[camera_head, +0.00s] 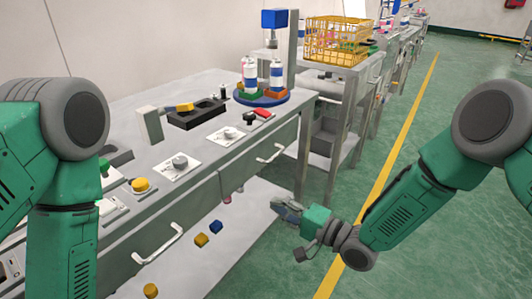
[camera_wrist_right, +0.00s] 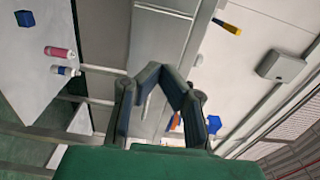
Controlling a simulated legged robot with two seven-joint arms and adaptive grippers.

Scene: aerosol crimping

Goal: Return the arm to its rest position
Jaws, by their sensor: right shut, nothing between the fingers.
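My right arm reaches in from the right in the head view, and its gripper (camera_head: 287,210) hangs over the green floor just off the front of the workbench (camera_head: 217,140). In the right wrist view the fingers (camera_wrist_right: 163,70) come together at their tips, with nothing held. The gripper touches no object that I can see. My left arm is at the left edge of the head view, bent with its lower link pointing down. Its gripper is out of the picture.
The bench carries a blue turntable (camera_head: 262,99) with cans, a black tray (camera_head: 197,113), and knobs. A yellow crate (camera_head: 335,41) stands on a table behind. Small yellow (camera_head: 201,240) and blue (camera_head: 215,227) blocks lie below the bench front. Floor right of the bench is open.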

